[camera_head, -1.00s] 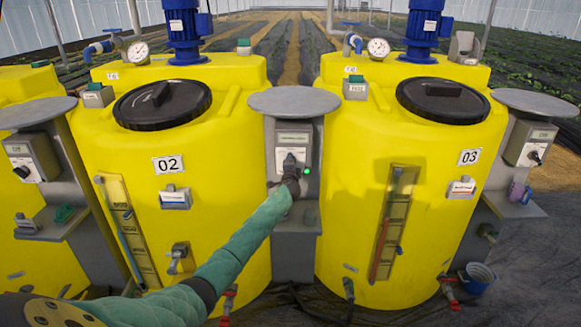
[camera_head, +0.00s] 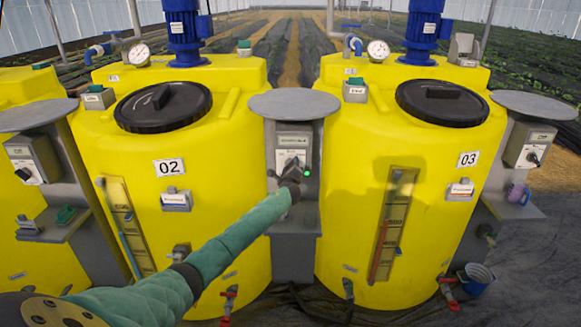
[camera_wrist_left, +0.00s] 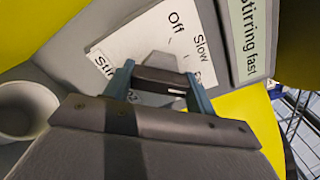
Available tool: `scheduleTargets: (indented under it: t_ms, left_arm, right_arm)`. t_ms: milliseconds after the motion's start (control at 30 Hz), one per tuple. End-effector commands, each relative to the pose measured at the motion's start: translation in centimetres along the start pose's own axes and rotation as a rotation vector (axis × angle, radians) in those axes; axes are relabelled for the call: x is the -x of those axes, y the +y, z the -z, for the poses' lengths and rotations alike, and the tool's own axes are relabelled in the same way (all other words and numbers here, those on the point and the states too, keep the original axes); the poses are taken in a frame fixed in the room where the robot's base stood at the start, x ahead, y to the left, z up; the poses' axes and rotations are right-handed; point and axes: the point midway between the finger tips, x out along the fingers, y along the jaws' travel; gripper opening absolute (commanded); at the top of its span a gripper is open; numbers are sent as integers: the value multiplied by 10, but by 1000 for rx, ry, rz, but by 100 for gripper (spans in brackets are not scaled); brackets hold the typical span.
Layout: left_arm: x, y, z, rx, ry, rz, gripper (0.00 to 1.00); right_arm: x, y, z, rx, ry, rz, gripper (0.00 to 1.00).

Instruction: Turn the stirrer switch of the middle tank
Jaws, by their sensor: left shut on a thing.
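The yellow tank 02 (camera_head: 187,235) stands between a partly seen tank at the left and tank 03 (camera_head: 340,215). My left gripper (camera_head: 291,171) is at this switch. The plate reads "Off" and "Slow"; other words are partly covered. A display (camera_wrist_left: 252,35) reads "Stirring fast". My right gripper is not in view.
Another switch box (camera_head: 33,158) is on the left post, and one (camera_head: 530,146) is on the right post. A round grey top (camera_head: 295,103) overhangs the switch. A mug (camera_head: 518,194) stands on the right shelf, and a blue bucket (camera_head: 476,277) is on the floor.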

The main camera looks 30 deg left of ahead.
Motion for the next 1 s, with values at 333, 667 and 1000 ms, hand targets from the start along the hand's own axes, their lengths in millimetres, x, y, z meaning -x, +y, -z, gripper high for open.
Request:
scheduleTargets:
  t_ms: [333, 667, 1000]
  left_arm:
    - [1, 2, 1, -83, 2, -1, 33]
    - [1, 2, 2, -88, 2, -1, 33]
    - [0, 1, 1, -86, 1, 0, 77]
  right_arm:
    - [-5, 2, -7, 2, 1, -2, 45]
    - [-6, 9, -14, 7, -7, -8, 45]
    - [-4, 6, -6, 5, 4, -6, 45]
